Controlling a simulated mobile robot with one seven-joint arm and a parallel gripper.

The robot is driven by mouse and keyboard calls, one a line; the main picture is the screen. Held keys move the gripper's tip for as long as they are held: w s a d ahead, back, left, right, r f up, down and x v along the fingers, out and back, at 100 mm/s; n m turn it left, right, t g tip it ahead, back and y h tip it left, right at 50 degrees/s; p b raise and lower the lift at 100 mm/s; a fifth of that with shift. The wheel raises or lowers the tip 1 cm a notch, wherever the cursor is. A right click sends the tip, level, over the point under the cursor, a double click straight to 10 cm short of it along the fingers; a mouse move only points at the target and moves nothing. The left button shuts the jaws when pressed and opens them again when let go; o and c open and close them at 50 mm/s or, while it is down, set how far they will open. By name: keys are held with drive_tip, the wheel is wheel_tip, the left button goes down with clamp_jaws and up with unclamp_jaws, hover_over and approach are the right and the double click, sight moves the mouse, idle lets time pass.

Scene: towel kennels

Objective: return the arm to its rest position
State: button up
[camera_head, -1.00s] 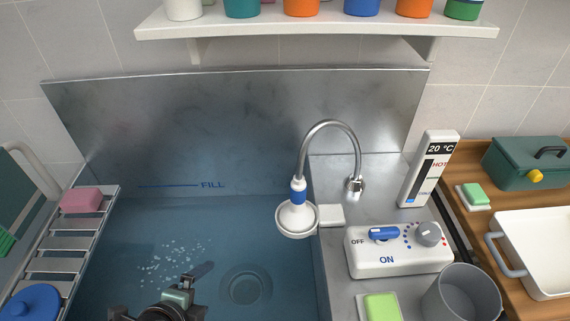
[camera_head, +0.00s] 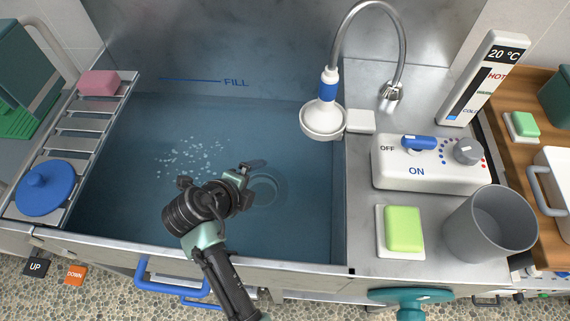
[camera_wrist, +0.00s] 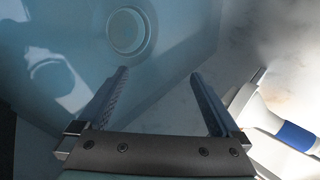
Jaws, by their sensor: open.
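My gripper (camera_head: 253,166) is over the water-filled sink (camera_head: 120,190), near the round drain (camera_head: 266,188) in the head view. In the wrist view my gripper (camera_wrist: 158,72) shows two fingers spread apart with nothing between them. The drain (camera_wrist: 128,32) lies beyond the fingers there, toward the top. My arm reaches in over the front edge of the sink in the head view.
A shower head (camera_head: 323,120) on a curved pipe hangs at the sink's right. The control box (camera_head: 427,165), green soap (camera_head: 404,229) and grey cup (camera_head: 489,224) stand on the right counter. A rack (camera_head: 86,133) with pink soap (camera_head: 98,83) and blue lid (camera_head: 45,189) spans the left.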

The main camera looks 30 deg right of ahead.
drive_tip(key=shift+r, duration=0.1)
idle(0.6)
drive_tip(key=p+v, duration=0.6)
drive_tip(key=v, duration=0.4)
drive_tip(key=w+a+r+n+t+y, duration=0.1)
drive_tip(key=w+r+n+t, duration=0.25)
drive_tip(key=r, duration=0.65)
drive_tip(key=w+a+r+n+t+y+p, duration=0.1)
drive_tip(key=w+a+r+n+t, duration=0.3)
drive_tip(key=r, duration=0.6)
drive_tip(key=w+d+r+n+t+y, duration=0.1)
drive_tip(key=w+r+n+t+y, duration=0.15)
drive_tip(key=w+r+n, duration=0.55)
drive_tip(key=s+r+n+t, duration=0.4)
drive_tip(key=s+r, duration=0.2)
drive_tip(key=r, duration=0.5)
drive_tip(key=s+r+n+t+y, duration=0.1)
drive_tip(key=s+r+n+t, duration=0.3)
drive_tip(key=r, duration=0.8)
drive_tip(key=s+r+n+t+y, duration=0.1)
drive_tip(key=s+r+n+t, duration=0.3)
drive_tip(key=s+r, duration=0.4)
wheel_tip(320, 180, up, 4)
drive_tip(key=shift+s+a+r+n+t+p, duration=0.1)
drive_tip(key=shift+s+a+n+t+p, duration=0.3)
drive_tip(key=shift+n, duration=0.35)
